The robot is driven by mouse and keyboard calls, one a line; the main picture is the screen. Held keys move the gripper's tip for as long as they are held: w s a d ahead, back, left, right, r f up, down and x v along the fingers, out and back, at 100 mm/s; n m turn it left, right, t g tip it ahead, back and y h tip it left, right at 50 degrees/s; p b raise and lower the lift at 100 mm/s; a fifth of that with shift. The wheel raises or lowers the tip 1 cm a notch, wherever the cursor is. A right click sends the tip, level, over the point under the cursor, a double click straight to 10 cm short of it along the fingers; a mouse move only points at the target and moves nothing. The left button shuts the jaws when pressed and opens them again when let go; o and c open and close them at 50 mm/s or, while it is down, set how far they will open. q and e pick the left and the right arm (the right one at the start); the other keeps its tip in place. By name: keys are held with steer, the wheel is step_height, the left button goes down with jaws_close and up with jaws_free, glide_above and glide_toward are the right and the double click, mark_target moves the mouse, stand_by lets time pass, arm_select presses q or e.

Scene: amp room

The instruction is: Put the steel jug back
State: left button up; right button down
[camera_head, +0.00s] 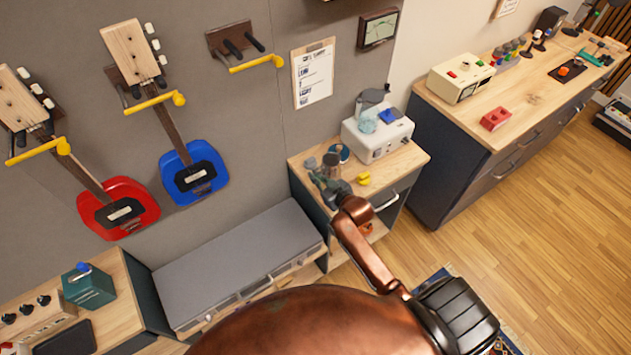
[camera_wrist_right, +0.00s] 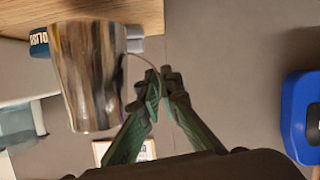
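The steel jug (camera_head: 332,161) is a shiny tapered metal vessel at the left part of the small wooden cabinet top (camera_head: 408,158). In the right wrist view, which is upside down, the jug (camera_wrist_right: 90,75) fills the left side, its thin handle toward the fingers. My left gripper is not in view.
A dark polish tin (camera_head: 343,151) stands close beside the jug. A white machine (camera_head: 377,137) and a yellow object (camera_head: 364,179) share the top. A lower grey bench (camera_head: 240,262) lies to the left; guitars (camera_head: 190,172) hang on the wall.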

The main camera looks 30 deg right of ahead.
steer(key=shift+f, duration=1.3)
steer(key=c, duration=2.6)
jaws_free()
steer(key=shift+f, duration=0.2)
steer(key=o, duration=0.4)
steer(key=shift+o, duration=0.2)
steer(key=shift+r, duration=0.1)
steer(key=v, duration=1.2)
